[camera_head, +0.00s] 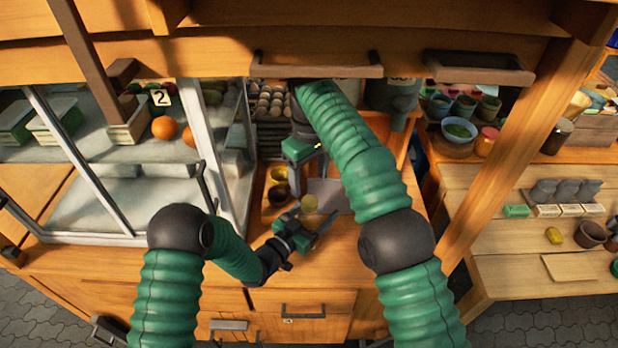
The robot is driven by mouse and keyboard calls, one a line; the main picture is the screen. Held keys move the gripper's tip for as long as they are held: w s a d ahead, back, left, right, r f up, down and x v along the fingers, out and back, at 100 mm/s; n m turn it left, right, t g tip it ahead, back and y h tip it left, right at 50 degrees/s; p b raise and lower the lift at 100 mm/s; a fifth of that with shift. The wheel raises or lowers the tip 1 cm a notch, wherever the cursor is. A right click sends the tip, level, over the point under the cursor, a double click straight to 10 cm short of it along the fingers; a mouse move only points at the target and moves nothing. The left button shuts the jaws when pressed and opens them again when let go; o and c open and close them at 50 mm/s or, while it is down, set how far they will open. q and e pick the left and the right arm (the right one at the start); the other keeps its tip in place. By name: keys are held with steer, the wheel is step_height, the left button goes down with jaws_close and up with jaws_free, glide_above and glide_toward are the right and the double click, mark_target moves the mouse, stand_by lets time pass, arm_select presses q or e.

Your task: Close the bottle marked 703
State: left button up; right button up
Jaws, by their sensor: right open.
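I cannot make out a number 703 on any container.
Yellow and dark bowls (279,193) stand left of the grippers. A glass case (125,200) borders the left. A wooden post (510,150) and a side table (530,255) with small items are at right. The upper cabinet (230,50) hangs low overhead.

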arm_select(q)
steer(key=shift+o, duration=1.2)
steer(key=shift+s, duration=0.1)
steer(key=b+v, duration=0.1)
steer(key=v, duration=1.5)
steer(key=shift+s+a+b, duration=0.25)
steer(key=shift+a+b, duration=0.05)
steer(key=shift+b, duration=0.1)
arm_select(e)
steer(key=shift+f, duration=0.9)
arm_select(q)
steer(key=shift+f, duration=0.1)
